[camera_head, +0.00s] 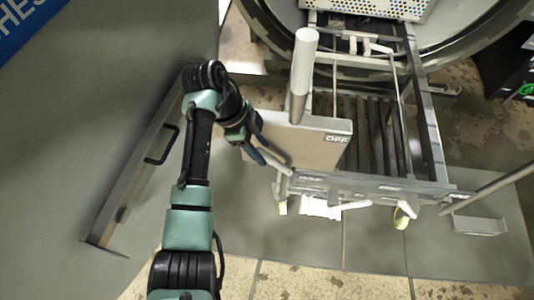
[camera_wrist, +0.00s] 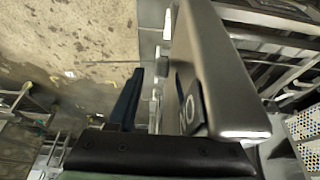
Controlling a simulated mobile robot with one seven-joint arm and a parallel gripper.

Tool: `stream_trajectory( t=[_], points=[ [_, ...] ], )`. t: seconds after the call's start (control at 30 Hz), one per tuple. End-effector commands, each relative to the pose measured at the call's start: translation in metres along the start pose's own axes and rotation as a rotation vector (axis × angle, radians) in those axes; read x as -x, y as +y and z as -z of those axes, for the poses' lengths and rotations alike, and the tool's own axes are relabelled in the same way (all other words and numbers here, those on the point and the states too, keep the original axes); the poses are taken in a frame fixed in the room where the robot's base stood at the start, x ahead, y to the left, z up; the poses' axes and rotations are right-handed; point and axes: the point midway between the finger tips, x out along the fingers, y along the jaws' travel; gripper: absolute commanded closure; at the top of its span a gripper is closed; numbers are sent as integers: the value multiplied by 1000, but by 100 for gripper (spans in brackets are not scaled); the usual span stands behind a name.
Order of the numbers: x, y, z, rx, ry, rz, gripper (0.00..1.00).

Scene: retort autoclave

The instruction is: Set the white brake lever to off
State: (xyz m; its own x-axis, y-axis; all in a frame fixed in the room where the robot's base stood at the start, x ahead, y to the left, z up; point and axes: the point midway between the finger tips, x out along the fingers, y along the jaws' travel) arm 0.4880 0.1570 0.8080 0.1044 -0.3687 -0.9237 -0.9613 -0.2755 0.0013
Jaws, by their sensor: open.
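My gripper (camera_head: 262,150) is open at the left edge of a grey box (camera_head: 300,142) marked OFF at its right corner. A thick post with a white upper part (camera_head: 304,62) stands upright at the back of this box. A pale rod (camera_head: 277,163) lies just off my fingertips, at the box's front left; I cannot tell whether they touch. A thin white bar (camera_head: 350,206) sits low at the cart's front.
The cart's front rail (camera_head: 370,187) carries small labels, with rollers (camera_head: 375,130) behind it. The round vessel opening (camera_head: 350,55) is at the back. A grey panel with a black handle (camera_head: 163,145) stands left of my arm. The floor in front is mostly clear.

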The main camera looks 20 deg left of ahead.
Motion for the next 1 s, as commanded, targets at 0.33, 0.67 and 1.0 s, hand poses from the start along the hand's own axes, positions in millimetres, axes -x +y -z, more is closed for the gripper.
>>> stream_trajectory(
  t=[0.33,0.67,1.0],
  points=[
    [-36,0,0,1,-1,1,50],
    [-37,0,0,1,-1,1,59],
    [-37,0,0,1,-1,1,100]
  ],
)
